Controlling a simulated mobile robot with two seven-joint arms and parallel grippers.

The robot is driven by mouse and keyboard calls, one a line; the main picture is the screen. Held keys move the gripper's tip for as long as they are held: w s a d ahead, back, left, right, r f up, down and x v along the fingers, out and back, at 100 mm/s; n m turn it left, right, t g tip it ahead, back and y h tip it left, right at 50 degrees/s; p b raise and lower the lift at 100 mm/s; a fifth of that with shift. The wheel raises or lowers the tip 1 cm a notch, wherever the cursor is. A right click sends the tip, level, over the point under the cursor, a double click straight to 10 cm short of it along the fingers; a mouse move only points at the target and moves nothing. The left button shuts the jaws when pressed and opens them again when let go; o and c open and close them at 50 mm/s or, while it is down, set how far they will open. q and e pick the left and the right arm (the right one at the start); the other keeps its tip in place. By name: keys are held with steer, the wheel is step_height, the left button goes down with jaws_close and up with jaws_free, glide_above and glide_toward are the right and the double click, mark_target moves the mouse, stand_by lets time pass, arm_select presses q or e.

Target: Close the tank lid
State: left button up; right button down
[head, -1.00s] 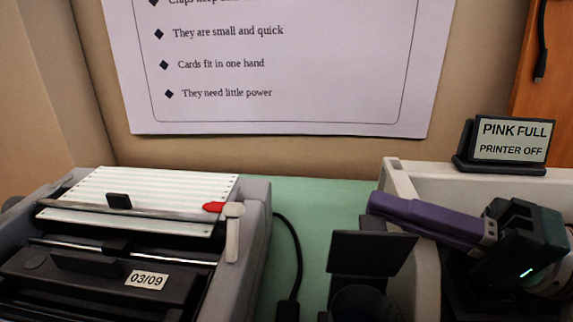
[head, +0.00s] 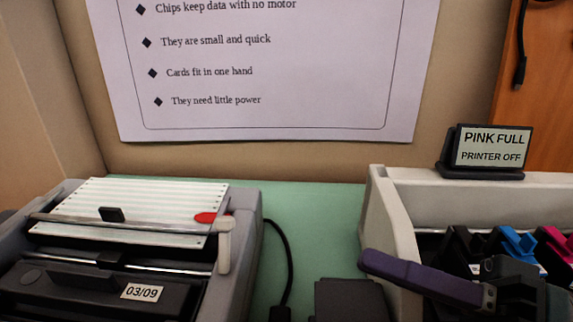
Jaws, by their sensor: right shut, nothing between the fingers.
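My right gripper (head: 366,262) has long purple fingers that reach left across the printer's side wall. My left gripper is out of view.
The pale printer (head: 395,215) holds black, blue and pink tank parts. A sign (head: 490,149) reading "PINK FULL PRINTER OFF" stands on its rear edge. A grey machine with striped paper (head: 130,205) stands left. A black cable (head: 289,260) crosses the green tabletop (head: 320,225).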

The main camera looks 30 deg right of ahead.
stand_by(0.7)
step_height(320, 180, up, 19)
steer(key=p, duration=0.9)
steer(key=n+g+h+p, duration=0.3)
steer(key=g+h+p, duration=0.15)
steer(key=h, duration=0.55)
glide_above(369, 304)
step_height(369, 304, down, 8)
steer(key=s+a+f+n+g+h+p, duration=0.1)
steer(key=s+n+g+h+p, duration=0.2)
steer(key=s+g, duration=0.5)
step_height(369, 304, up, 38)
steer(key=s+t+p, duration=0.1)
steer(key=p, duration=3.7)
steer(key=shift+f, duration=0.15)
steer(key=shift+s+d, duration=0.1)
